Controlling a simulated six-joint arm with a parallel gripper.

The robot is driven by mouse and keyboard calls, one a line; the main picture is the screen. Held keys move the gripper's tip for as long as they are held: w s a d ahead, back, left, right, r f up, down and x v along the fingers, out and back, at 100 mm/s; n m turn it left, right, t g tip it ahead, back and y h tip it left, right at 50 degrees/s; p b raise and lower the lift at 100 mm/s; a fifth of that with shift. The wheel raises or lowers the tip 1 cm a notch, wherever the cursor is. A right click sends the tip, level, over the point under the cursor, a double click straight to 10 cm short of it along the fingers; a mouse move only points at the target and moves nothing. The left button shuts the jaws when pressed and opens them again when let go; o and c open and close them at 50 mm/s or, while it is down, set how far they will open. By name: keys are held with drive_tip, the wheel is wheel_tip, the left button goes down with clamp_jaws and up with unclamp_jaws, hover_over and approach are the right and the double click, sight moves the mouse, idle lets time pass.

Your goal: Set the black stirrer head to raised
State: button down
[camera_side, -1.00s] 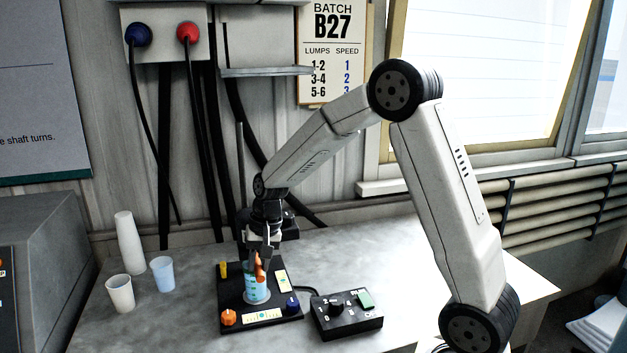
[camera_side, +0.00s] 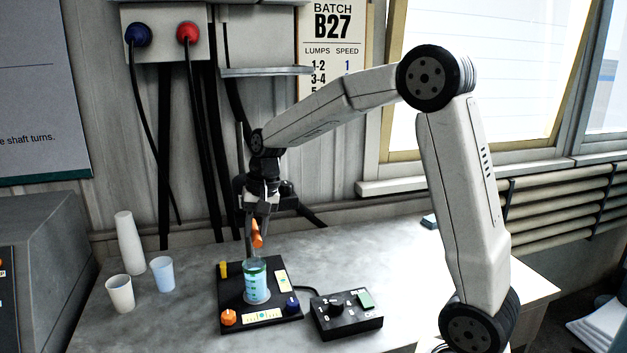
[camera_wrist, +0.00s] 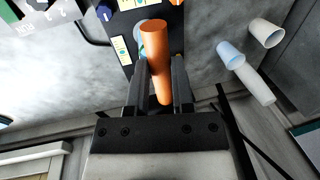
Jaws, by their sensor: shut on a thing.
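My gripper (camera_side: 254,238) is shut on an orange handle (camera_side: 257,229), above the beaker. In the wrist view the handle (camera_wrist: 156,45) lies between the two fingers (camera_wrist: 160,82). The black stirrer head (camera_side: 287,192) shows partly behind my wrist, on the thin upright column (camera_side: 240,150); the rest of it is hidden. The clear beaker (camera_side: 257,284) with blue liquid stands upright on the black base plate (camera_side: 232,297). A gap shows between the handle and the beaker rim.
A black control box (camera_side: 345,318) with a knob and a green button stands right of the plate. White cups (camera_side: 120,293) and a bluish cup (camera_side: 162,274) stand to the left. A shelf (camera_side: 266,71) sticks out from the wall above.

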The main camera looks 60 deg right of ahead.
wheel_tip(320, 180, up, 6)
drive_tip(key=shift+w, duration=0.1)
drive_tip(key=shift+c, duration=2.4)
unclamp_jaws()
drive_tip(key=shift+f, duration=0.1)
wheel_tip(320, 180, up, 8)
drive_tip(key=s+d, duration=0.1)
drive_tip(key=shift+s+f, duration=0.15)
